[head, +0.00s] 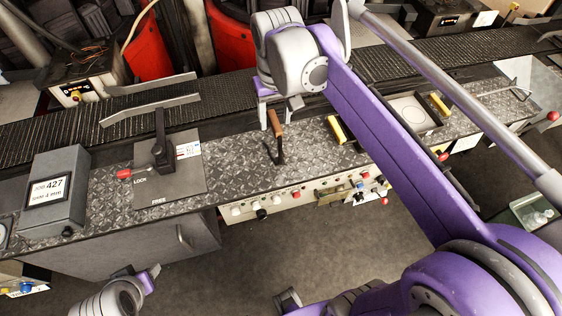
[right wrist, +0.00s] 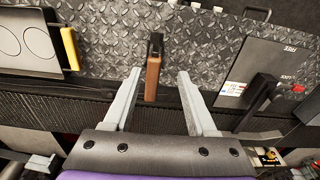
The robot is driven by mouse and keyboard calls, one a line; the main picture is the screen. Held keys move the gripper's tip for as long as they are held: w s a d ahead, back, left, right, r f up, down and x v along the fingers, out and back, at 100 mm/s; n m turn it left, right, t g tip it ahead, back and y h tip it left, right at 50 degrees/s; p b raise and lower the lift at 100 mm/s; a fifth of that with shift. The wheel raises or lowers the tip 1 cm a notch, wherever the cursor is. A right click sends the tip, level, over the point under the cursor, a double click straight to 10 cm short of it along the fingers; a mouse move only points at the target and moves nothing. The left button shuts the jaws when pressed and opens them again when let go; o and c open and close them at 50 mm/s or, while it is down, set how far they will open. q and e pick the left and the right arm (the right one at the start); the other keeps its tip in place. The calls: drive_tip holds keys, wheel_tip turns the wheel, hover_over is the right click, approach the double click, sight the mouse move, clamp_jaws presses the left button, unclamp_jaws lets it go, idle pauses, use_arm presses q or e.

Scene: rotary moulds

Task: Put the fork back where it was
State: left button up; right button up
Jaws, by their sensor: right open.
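The fork (head: 276,130) has a brown wooden handle and a dark, bent metal end. It lies on the patterned metal bench top (head: 235,145), handle toward the conveyor. My right gripper (head: 280,112) is open above the handle end, with a finger on either side in the picture; I see no contact. It also shows in the right wrist view (right wrist: 160,73). My left gripper (head: 138,271) is low at the bottom left, away from the bench; its jaws are unclear.
A black lever (head: 161,150) with a red knob stands on a LOCK/FREE plate left of the fork. A grey JOB 427 box (head: 55,190) is further left. Yellow handles (head: 337,130) lie to the right. The dark conveyor (head: 220,95) runs behind; switches line the front panel (head: 300,200).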

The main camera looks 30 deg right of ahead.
drive_tip(key=s+a+f+n+t, duration=0.1)
drive_tip(key=s+a+f+t, duration=0.1)
drive_tip(key=s+f, duration=0.4)
drive_tip(key=s+a+f+n+t, duration=0.1)
drive_tip(key=s+a+f+t, duration=0.1)
drive_tip(key=s+f, duration=0.5)
wheel_tip(320, 180, down, 2)
drive_tip(key=shift+a+t, duration=0.4)
drive_tip(key=shift+a, duration=0.35)
drive_tip(key=shift+s, duration=0.1)
drive_tip(key=shift+c, duration=0.2)
